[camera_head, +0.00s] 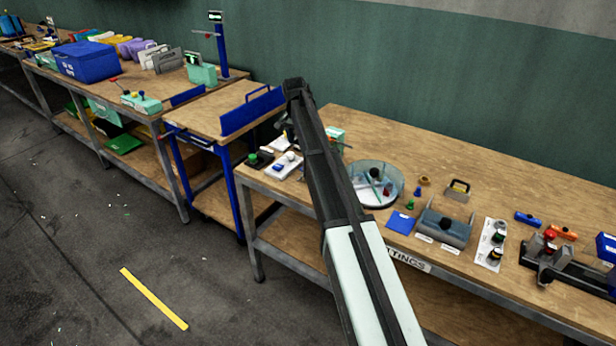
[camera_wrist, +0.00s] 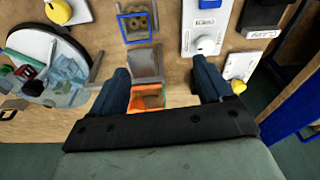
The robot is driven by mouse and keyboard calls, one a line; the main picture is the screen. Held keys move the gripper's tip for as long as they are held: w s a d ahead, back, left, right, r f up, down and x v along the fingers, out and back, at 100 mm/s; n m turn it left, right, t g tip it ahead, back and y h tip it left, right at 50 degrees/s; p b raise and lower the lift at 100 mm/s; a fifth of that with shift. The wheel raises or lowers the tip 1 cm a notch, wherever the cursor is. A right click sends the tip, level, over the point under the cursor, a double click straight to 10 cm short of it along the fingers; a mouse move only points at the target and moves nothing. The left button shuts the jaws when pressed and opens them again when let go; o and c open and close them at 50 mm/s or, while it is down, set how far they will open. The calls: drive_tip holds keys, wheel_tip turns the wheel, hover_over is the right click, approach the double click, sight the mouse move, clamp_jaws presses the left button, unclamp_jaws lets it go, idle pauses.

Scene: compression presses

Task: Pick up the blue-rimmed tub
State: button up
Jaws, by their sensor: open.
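The blue-rimmed tub (camera_wrist: 137,41) shows near the top of the wrist view, a small square tub with brownish contents. My gripper (camera_wrist: 160,68) is open and empty, its two dark fingers spread apart. The tub lies beyond the fingertips, ahead and toward the left finger, not between them. A grey tub (camera_wrist: 145,63) and an orange tub (camera_wrist: 148,97) line up below it, nearer the gripper and by the left finger. In the head view I cannot make out the blue-rimmed tub, and my arm covers part of the bench there.
A round clear dish (camera_head: 376,184) with loose items stands on the wooden bench (camera_head: 470,168); it also shows left in the wrist view (camera_wrist: 42,60). A white switch box (camera_wrist: 204,30) lies near the right finger. A blue-framed table (camera_head: 205,112) adjoins the bench.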

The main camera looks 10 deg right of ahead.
drive_tip(key=shift+m+g+y, duration=0.5)
drive_tip(key=shift+g+y, duration=0.2)
drive_tip(key=shift+g, duration=0.1)
drive_tip(key=shift+s+d+f, duration=0.3)
drive_tip(key=shift+s+f, duration=0.2)
drive_tip(key=shift+f, duration=1.35)
drive_tip(key=shift+s+d+f, duration=0.35)
drive_tip(key=shift+s+f, duration=0.15)
drive_tip(key=shift+f, duration=1.4)
drive_tip(key=shift+s+d+f, duration=0.3)
drive_tip(key=shift+s+f, duration=0.2)
drive_tip(key=shift+f, duration=1.35)
drive_tip(key=c, duration=1.1)
drive_tip(key=shift+r, duration=0.1)
